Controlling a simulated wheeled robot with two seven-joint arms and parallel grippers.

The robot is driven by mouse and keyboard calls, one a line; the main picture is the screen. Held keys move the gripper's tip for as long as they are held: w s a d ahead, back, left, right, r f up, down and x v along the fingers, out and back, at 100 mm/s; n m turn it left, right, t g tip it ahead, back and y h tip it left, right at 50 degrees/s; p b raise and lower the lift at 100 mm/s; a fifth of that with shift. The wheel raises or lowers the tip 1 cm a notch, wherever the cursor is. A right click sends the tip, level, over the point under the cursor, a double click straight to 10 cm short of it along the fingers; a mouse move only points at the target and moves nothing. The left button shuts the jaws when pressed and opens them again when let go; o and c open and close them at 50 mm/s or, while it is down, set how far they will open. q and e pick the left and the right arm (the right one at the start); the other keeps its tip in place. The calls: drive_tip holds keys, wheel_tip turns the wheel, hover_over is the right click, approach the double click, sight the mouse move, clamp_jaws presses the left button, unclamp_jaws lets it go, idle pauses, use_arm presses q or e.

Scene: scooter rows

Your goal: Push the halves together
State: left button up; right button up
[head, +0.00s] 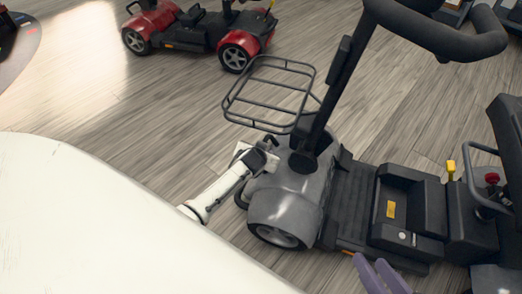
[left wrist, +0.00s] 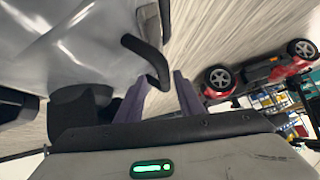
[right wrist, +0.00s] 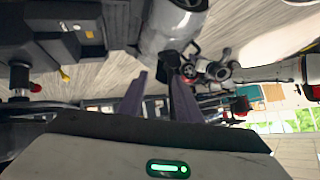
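The grey scooter's front half (head: 287,205) has a tall tiller and wire basket, with its wheel on the floor. Its rear half (head: 470,230), with a yellow lever and red knob, is at the right, partly cut off; I cannot tell if the halves touch. My left gripper (head: 254,160) is at the front half's nose. In the left wrist view, its purple fingers (left wrist: 165,88) are apart, with a black bent bar (left wrist: 148,62) of the scooter between or just above their tips. My right gripper (head: 380,272) is open, low beside the deck; its fingers (right wrist: 158,85) look empty.
A red scooter (head: 200,28) stands at the back left. A black battery box (head: 400,205) sits on the grey scooter's deck. The wooden floor (head: 150,110) between the red scooter and the grey one is clear. The black handlebar (head: 440,40) reaches over the scene at the top right.

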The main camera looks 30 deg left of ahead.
use_arm(q)
drive_tip(key=shift+a, duration=0.1)
use_arm(e)
drive_tip(key=shift+r, duration=0.1)
